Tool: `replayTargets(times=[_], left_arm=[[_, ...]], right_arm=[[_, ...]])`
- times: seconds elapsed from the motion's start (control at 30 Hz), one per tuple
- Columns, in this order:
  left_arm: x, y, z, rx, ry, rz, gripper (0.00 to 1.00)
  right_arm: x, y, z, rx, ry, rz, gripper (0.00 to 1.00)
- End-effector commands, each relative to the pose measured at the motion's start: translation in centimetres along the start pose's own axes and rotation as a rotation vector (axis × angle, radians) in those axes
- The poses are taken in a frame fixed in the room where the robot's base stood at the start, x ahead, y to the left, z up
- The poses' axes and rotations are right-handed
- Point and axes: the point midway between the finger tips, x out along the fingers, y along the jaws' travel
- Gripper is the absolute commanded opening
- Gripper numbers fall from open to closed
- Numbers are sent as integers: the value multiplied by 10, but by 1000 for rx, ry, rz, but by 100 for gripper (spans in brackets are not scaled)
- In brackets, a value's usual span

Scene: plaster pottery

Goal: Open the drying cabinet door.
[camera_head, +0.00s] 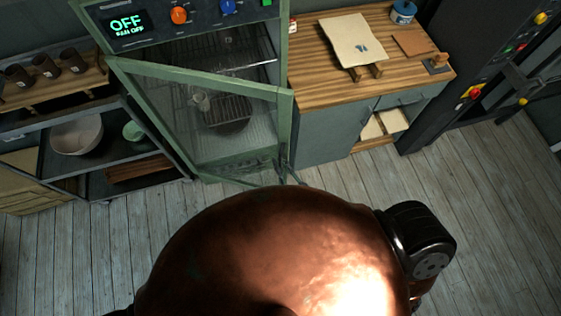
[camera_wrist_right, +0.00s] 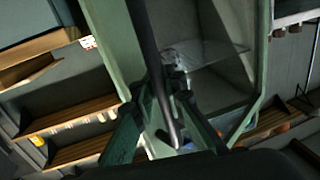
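The drying cabinet (camera_head: 205,18) is green, with a lit panel reading OFF and FAN OFF. Its green-framed glass door (camera_head: 200,79) stands ajar, its right side swung out from the body and its left side at the cabinet. Wire racks show inside. My right gripper (camera_head: 287,170) is at the door's lower right edge, small and dark. In the right wrist view its fingers (camera_wrist_right: 168,88) close around the dark bar handle (camera_wrist_right: 144,35), which runs between them. The door frame (camera_wrist_right: 108,42) is beside them. My left gripper is not in view.
A dark shelf (camera_head: 95,185) with bowls and cups stands close left of the cabinet. A wood-topped workbench (camera_head: 310,75) stands right, with a dark machine (camera_head: 470,105) beyond it. Plank floor (camera_head: 485,220) is clear at right.

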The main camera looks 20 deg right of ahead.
Motion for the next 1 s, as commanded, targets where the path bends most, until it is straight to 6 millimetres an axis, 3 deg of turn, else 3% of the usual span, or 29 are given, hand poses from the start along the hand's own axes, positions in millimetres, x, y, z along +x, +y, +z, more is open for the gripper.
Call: replayTargets(times=[0.27, 0.57, 0.73, 1.0], left_arm=[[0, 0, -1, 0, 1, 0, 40], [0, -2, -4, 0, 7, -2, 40], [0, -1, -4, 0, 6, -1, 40], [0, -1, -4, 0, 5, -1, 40]], right_arm=[[-1, 2, 0, -2, -1, 2, 28], [-3, 1, 1, -1, -2, 2, 28], [-23, 1, 2, -2, -5, 1, 28], [-80, 1, 2, -3, -6, 0, 28]])
